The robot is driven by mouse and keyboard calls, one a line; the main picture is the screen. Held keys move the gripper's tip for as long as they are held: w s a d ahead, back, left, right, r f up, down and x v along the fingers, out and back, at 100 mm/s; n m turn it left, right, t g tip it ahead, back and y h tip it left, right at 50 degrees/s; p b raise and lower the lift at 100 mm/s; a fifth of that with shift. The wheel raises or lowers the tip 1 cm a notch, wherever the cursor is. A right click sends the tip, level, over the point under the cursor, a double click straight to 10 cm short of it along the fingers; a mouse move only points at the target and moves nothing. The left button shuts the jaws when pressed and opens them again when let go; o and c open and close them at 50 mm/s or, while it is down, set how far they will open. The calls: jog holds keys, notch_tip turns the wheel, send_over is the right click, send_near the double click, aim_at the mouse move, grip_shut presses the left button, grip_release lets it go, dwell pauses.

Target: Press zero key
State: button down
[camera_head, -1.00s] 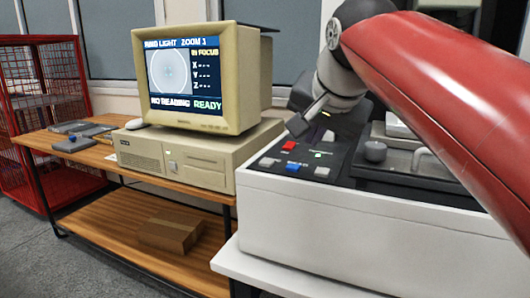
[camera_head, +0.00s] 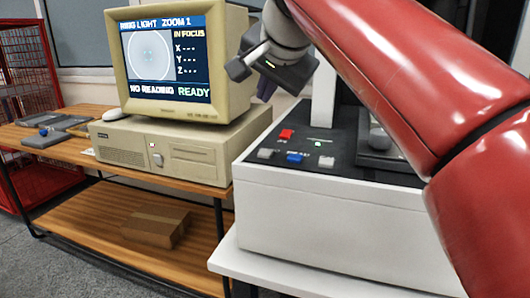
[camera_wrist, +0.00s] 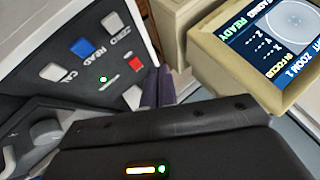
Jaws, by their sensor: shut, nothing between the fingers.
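The zero key is a pale grey square key (camera_head: 266,153) at the left end of the front key row, on the dark control panel of the white machine. In the wrist view, the key labelled ZERO (camera_wrist: 112,22) is at the top, beside a blue READ key (camera_wrist: 82,48) and a pale CAL key (camera_wrist: 52,72). My gripper (camera_head: 265,90) is raised above and behind the panel's left side, clear of the keys. Its slim purplish fingers (camera_wrist: 158,84) are together and empty in the wrist view. Nothing covers the zero key.
A red key (camera_head: 287,134) and a lit green lamp (camera_head: 318,144) lie behind the front row. The monitor (camera_head: 180,60), showing NO READING and READY, stands close to my gripper on a beige computer (camera_head: 165,150). A wooden bench (camera_head: 80,180) stands left.

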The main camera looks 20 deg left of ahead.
aim_at(267, 154)
notch_tip(267, 154, down, 8)
jog(key=b, duration=0.7)
jog(key=shift+f, duration=0.2)
dwell(1.5)
jog(key=shift+f, duration=0.4)
jog(key=shift+f+b, duration=0.4)
jog(key=shift+b, duration=0.1)
dwell(0.6)
jog(key=shift+r, duration=0.15)
jog(key=shift+r+p, duration=0.7)
jog(key=shift+p, duration=0.25)
notch_tip(267, 154, up, 5)
jog(key=p, duration=0.5)
